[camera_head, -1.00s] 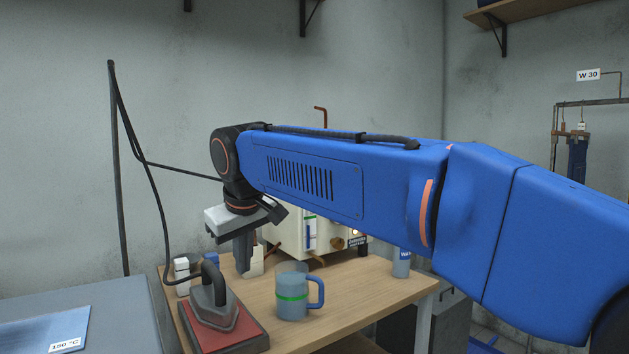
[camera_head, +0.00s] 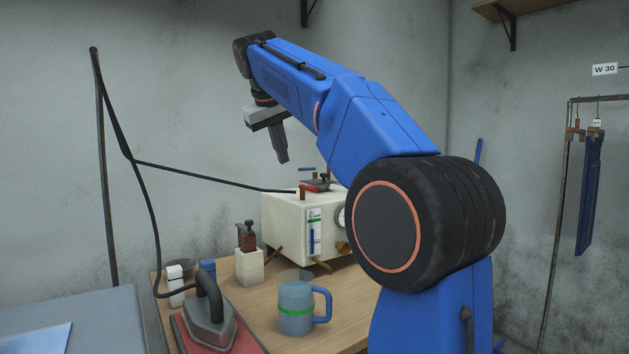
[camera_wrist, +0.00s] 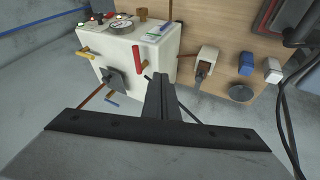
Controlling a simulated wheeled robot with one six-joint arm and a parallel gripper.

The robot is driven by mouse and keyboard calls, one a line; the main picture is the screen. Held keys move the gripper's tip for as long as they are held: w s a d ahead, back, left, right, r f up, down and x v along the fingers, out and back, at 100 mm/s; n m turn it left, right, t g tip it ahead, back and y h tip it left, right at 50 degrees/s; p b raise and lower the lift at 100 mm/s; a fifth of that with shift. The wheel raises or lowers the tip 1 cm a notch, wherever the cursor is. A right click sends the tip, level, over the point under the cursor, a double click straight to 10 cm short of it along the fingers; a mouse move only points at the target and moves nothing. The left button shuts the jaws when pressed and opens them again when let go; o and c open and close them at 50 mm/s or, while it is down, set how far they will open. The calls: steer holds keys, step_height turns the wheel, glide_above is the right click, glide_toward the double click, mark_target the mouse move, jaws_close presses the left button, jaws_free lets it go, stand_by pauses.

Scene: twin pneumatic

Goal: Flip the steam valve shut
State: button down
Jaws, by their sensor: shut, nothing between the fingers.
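The cream boiler box (camera_head: 283,213) stands at the back of the wooden table. On its top are a red handle (camera_head: 314,187) and a blue one (camera_head: 307,169). I cannot tell which is the steam valve, as no label is readable. My gripper (camera_head: 282,160) is shut and empty, pointing down above the box's back left. In the wrist view its fingertips (camera_wrist: 160,80) appear beside the red lever, apart from it.
A black cord (camera_head: 215,178) runs from a pole (camera_head: 106,180) to the box top. A clothes rail (camera_head: 568,200) stands right.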

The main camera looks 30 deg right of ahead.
steer(key=shift+w+d+r, duration=0.35)
steer(key=shift+d, duration=0.2)
steer(key=shift+w+d+f, duration=0.6)
steer(key=shift+d+f, duration=0.75)
steer(key=shift+f, duration=0.15)
steer(key=shift+w+d+f, duration=0.65)
steer(key=shift+d+f, duration=0.7)
steer(key=shift+f, duration=0.2)
steer(key=shift+w+d+f, duration=0.6)
steer(key=shift+d+f, duration=0.75)
steer(key=shift+f, duration=0.15)
